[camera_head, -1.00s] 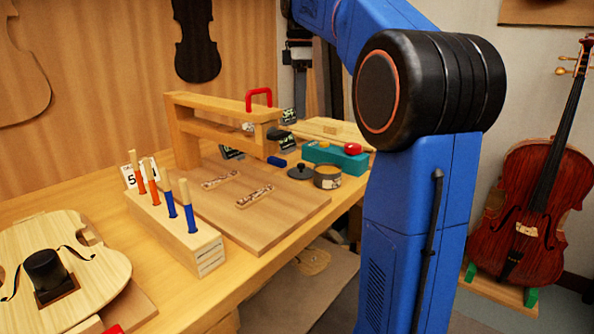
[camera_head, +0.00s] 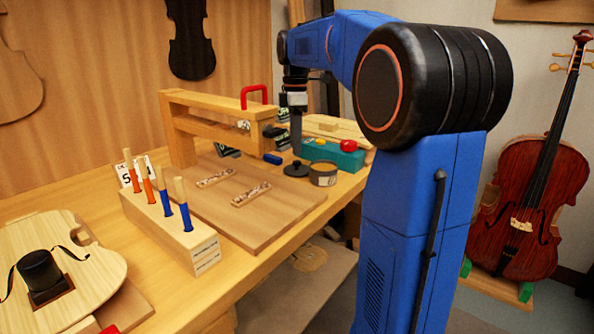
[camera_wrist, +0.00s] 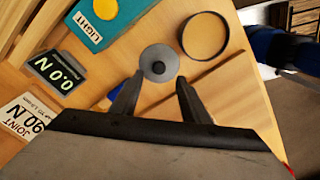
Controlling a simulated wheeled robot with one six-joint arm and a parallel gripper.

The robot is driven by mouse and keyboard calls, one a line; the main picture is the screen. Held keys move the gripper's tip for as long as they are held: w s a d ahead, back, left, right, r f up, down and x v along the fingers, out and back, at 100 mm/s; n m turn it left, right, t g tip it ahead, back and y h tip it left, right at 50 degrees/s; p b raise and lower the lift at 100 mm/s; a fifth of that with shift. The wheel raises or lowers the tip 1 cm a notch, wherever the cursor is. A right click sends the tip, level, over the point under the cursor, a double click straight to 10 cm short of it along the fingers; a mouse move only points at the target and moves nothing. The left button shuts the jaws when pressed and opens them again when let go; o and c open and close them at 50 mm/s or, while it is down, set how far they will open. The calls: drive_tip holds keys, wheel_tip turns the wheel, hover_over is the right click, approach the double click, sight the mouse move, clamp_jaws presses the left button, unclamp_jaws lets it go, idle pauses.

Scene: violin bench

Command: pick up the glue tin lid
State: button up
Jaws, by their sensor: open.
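The glue tin lid (camera_head: 296,169) is a dark grey disc with a knob, lying flat on the bench. In the wrist view the lid (camera_wrist: 159,63) and its dark knob lie just beyond the fingertips, roughly between their lines. My gripper (camera_wrist: 158,82) is open and empty. In the head view my gripper (camera_head: 297,140) hangs above the lid, with its fingers hard to make out. The open glue tin (camera_head: 323,175) stands right beside the lid. In the wrist view its round rim (camera_wrist: 206,36) is to the right of the lid.
A teal box (camera_head: 340,157) with a red button stands behind the tin. A wooden frame with a red handle (camera_head: 253,95) rises left of my gripper. A small display reading 0.0 N (camera_wrist: 58,73) and a label card (camera_wrist: 27,117) lie left. The bench edge is right.

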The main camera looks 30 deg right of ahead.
sight(298, 161)
drive_tip(key=shift+d+f, duration=0.2)
drive_tip(key=shift+f, duration=1.1)
drive_tip(key=shift+d+f, duration=0.15)
drive_tip(key=shift+f, duration=1.15)
drive_tip(key=shift+c, duration=0.4)
clamp_jaws()
